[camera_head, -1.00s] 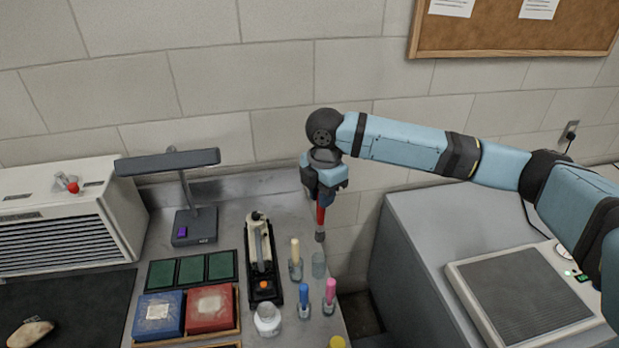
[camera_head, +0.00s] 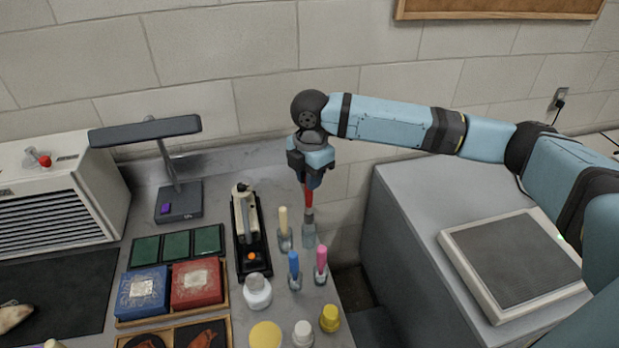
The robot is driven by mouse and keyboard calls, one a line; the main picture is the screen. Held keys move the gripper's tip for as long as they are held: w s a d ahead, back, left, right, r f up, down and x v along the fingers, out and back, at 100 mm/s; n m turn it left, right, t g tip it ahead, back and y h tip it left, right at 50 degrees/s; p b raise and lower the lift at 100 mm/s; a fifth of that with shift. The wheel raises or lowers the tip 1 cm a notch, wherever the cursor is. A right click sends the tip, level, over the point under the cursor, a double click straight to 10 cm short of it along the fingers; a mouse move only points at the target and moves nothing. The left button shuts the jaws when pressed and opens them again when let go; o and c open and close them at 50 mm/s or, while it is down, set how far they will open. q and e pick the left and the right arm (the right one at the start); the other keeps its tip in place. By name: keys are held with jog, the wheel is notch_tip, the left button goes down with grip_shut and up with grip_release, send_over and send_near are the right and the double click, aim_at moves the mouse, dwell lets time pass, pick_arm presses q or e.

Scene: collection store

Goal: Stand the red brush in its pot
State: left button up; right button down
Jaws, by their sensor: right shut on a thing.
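My right gripper (camera_head: 311,178) is shut on the red brush (camera_head: 309,197) and holds it roughly upright, head down. The brush's grey lower end is right at the mouth of a clear glass pot (camera_head: 309,236) near the counter's right edge. I cannot tell how far the tip is inside. Other pots beside it hold a cream brush (camera_head: 283,222), a blue brush (camera_head: 294,264) and a pink brush (camera_head: 321,258). My left gripper is not in view.
A black stand with a cream tool (camera_head: 247,225) lies left of the pots. A white jar (camera_head: 257,291) and a yellow-capped jar (camera_head: 330,318) stand in front. A lamp (camera_head: 178,200) stands at the back left. A gap separates the counter from the grey cabinet (camera_head: 400,250).

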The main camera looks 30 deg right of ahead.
aim_at(309, 197)
notch_tip(309, 197, down, 3)
jog(key=shift+r+p, duration=0.15)
jog(key=shift+p, duration=0.2)
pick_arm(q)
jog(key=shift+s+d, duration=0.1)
pick_arm(e)
jog(key=shift+f, duration=1.8)
jog(key=c, duration=0.9)
grip_release()
jog(key=shift+c, duration=0.2)
notch_tip(309, 197, up, 14)
jog(key=shift+d+f+b, duration=0.1)
jog(key=shift+d+b, duration=0.05)
jog(key=shift+b, duration=0.55)
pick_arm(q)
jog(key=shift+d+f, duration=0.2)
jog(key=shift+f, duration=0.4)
